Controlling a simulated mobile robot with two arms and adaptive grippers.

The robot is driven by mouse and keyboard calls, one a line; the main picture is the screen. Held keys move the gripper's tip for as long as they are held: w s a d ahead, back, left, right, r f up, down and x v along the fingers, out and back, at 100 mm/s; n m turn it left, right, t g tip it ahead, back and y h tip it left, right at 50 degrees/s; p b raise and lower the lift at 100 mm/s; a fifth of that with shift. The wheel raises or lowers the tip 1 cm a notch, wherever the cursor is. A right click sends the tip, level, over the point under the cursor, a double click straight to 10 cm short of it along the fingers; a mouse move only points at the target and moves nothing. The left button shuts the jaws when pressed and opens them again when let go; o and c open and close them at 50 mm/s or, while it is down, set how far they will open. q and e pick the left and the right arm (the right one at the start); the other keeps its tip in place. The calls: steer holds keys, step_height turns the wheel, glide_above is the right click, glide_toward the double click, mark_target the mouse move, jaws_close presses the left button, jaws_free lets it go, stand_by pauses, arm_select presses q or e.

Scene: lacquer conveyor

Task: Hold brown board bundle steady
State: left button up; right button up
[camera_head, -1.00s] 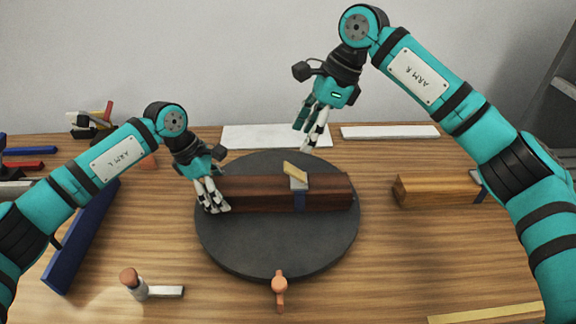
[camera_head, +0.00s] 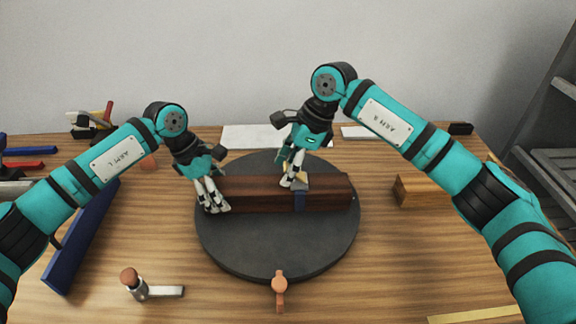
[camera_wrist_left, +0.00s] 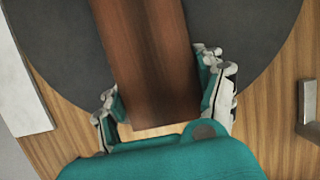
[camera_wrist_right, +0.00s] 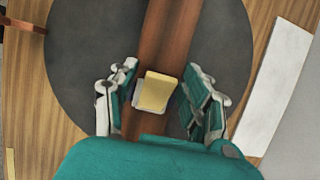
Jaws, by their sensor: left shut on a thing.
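The brown board bundle (camera_head: 250,194) lies lengthwise across a dark round turntable (camera_head: 278,250). My left gripper (camera_head: 213,201) is shut on the bundle's left end; the left wrist view shows its fingers on both sides of the bundle (camera_wrist_left: 150,60). A clamp with a blue strap (camera_head: 299,201) and a pale yellow top sits around the bundle, right of its middle. My right gripper (camera_head: 291,181) is over this clamp. In the right wrist view its fingers stand apart on either side of the yellow piece (camera_wrist_right: 160,90), with a visible gap.
A lighter wood block (camera_head: 420,191) lies right of the turntable. An orange handle (camera_head: 279,288) sticks out at its front. A small hammer-like tool (camera_head: 150,288) lies front left, a blue bar (camera_head: 80,240) at left. White boards (camera_head: 255,136) lie behind.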

jaws_close()
steer(key=shift+a+f+h, duration=0.1)
steer(key=shift+a+h, duration=0.2)
steer(key=shift+h, duration=0.2)
steer(key=shift+a+f+h, duration=0.15)
steer(key=shift+f+h, duration=0.25)
steer(key=shift+h, duration=0.5)
steer(key=shift+o, duration=1.1)
jaws_free()
step_height(320, 180, up, 12)
steer(key=d, duration=0.1)
steer(key=shift+d, duration=0.35)
